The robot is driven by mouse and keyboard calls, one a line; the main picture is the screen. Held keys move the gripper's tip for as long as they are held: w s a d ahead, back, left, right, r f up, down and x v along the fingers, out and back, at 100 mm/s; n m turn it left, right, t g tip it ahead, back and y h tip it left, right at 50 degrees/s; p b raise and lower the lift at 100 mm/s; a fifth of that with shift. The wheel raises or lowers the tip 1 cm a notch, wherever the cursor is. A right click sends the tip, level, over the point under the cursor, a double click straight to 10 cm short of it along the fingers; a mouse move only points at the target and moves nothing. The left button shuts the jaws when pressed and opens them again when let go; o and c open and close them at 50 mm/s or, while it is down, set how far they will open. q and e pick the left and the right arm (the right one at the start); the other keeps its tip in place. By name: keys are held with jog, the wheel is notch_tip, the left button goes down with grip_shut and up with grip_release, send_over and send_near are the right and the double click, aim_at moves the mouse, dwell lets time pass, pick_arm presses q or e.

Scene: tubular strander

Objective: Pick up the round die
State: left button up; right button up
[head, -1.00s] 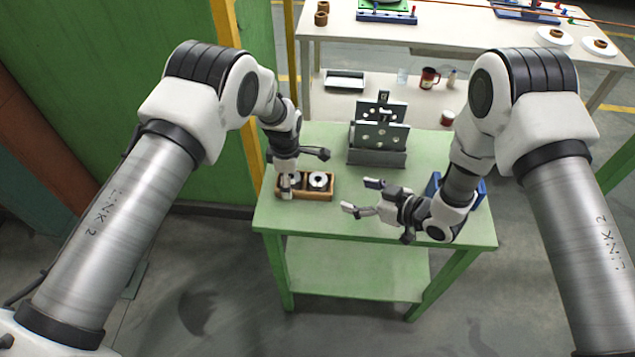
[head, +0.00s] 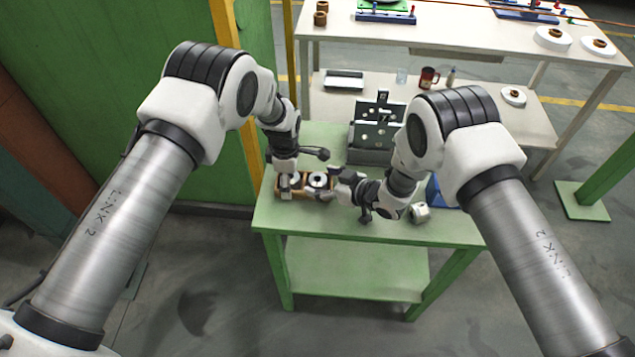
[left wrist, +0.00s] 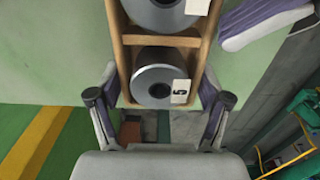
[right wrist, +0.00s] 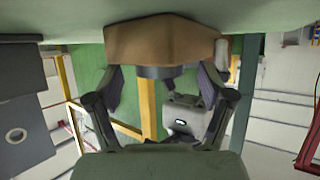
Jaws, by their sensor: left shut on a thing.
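A wooden box (head: 302,194) with two compartments stands at the left front of the green table, a round grey die in each. The right die (head: 318,180) is uncovered; the left die (head: 293,177) is partly hidden by my left gripper (head: 285,184). In the left wrist view, the near die (left wrist: 151,78) has a white number label, and my left fingers (left wrist: 158,98) are shut on the box's end, one at each side wall. My right gripper (head: 334,190) is open at the box's right end.
A grey perforated stand (head: 375,138) is at the back of the table. A blue bin (head: 433,190) is partly hidden behind my right arm. A white table (head: 455,30) with parts stands behind. A green wall is at the left.

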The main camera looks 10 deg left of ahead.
aim_at(325, 184)
pick_arm(q)
jog(key=shift+s, duration=0.1)
pick_arm(e)
jog(key=shift+f, duration=0.1)
grip_shut()
jog(key=shift+r, duration=0.4)
jog(key=r, duration=0.2)
jog(key=shift+s+d+r, duration=0.15)
jog(key=shift+d+r, duration=0.15)
jog(key=shift+r, duration=0.1)
jog(key=s+d, duration=0.3)
jog(key=d, duration=0.1)
jog(key=s+d, duration=0.3)
jog(key=d, duration=0.2)
jog(key=s+d, duration=0.3)
jog(key=d, duration=0.2)
jog(key=shift+s+d, duration=0.25)
jog(key=shift+s, duration=0.1)
pick_arm(q)
jog(key=o, duration=1.1)
jog(key=shift+o, duration=0.5)
jog(key=shift+f, duration=0.1)
pick_arm(e)
jog(key=shift+w, duration=0.1)
